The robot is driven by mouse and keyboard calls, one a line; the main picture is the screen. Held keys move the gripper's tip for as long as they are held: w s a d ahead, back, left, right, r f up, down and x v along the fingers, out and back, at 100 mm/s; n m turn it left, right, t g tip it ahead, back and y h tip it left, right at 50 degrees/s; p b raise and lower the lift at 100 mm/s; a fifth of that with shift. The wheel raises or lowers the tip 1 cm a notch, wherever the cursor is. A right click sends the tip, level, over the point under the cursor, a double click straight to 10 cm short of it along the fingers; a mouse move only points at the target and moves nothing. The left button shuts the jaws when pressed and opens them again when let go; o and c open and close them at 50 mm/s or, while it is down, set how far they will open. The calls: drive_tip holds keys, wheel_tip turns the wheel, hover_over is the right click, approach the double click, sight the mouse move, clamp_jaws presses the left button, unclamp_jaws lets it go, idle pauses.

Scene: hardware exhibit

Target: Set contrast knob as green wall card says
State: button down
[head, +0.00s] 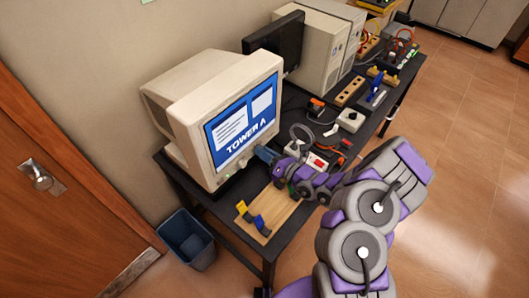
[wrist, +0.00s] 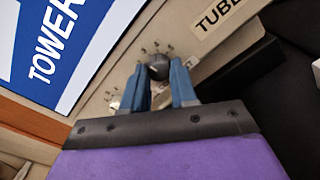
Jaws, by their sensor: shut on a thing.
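A beige CRT monitor (head: 228,84) stands at the left of the table, its blue screen reading "TOWER A". My gripper (head: 262,152) is at the lower right of its front bezel. In the wrist view, the blue fingers of my gripper (wrist: 160,82) are shut on a round dark grey knob (wrist: 158,65) on the bezel. Small marks ring the knob; I cannot read its setting. A label reading "TUBE" (wrist: 220,13) is beside it. The knob is hidden in the head view. Only the bottom edge of a green wall card (head: 147,1) shows, with its text out of view.
A wooden board (head: 268,213) with blue and yellow pieces lies in front of the monitor. A blue bin (head: 187,240) stands by the door. The floor at right is clear.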

drive_tip(key=shift+w+d+m, duration=0.1)
drive_tip(key=shift+m, duration=0.2)
drive_tip(key=c, duration=0.9)
unclamp_jaws()
drive_tip(key=p+v, duration=0.3)
drive_tip(key=v, duration=1.4)
drive_tip(key=shift+d+f, duration=0.15)
drive_tip(key=shift+d, duration=0.05)
drive_tip(key=shift+a, duration=0.1)
